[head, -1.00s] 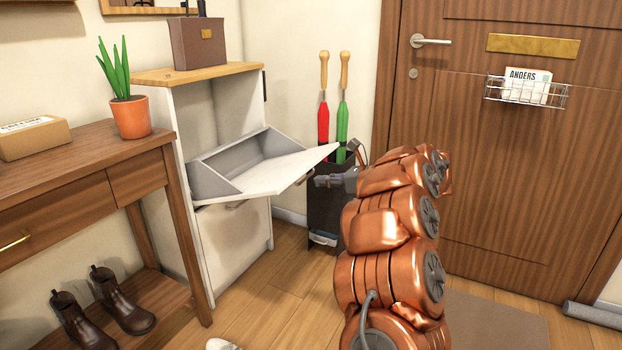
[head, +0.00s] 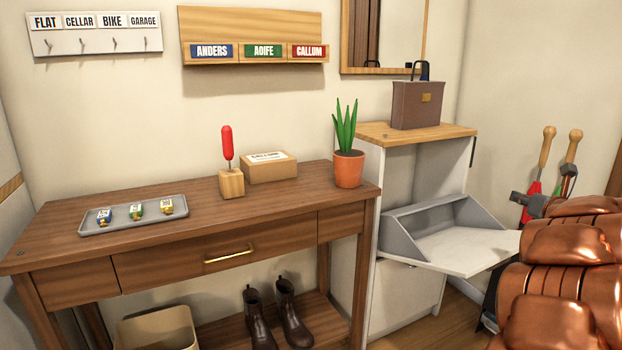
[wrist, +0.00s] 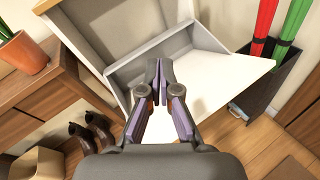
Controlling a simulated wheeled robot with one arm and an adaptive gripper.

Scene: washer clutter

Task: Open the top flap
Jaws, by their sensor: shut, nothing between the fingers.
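The white cabinet's top flap (head: 470,245) is tilted down and out, showing the grey tray-like inside with its slanted side panel. It also shows in the wrist view (wrist: 225,75), light and wide, beyond my fingers. My gripper (wrist: 161,66) is shut and empty, with its fingertips together in front of the open flap. In the head view my gripper (head: 516,198) is small at the right, beside the flap's right end and partly hidden by my arm. I cannot tell whether it touches the flap.
A wooden console table (head: 200,215) stands left of the cabinet, with a potted plant (head: 348,165), a tray (head: 134,214) and a box on it. A brown case (head: 418,105) sits on the cabinet top. Umbrellas (wrist: 263,28) stand in a dark holder (wrist: 245,98) at the right.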

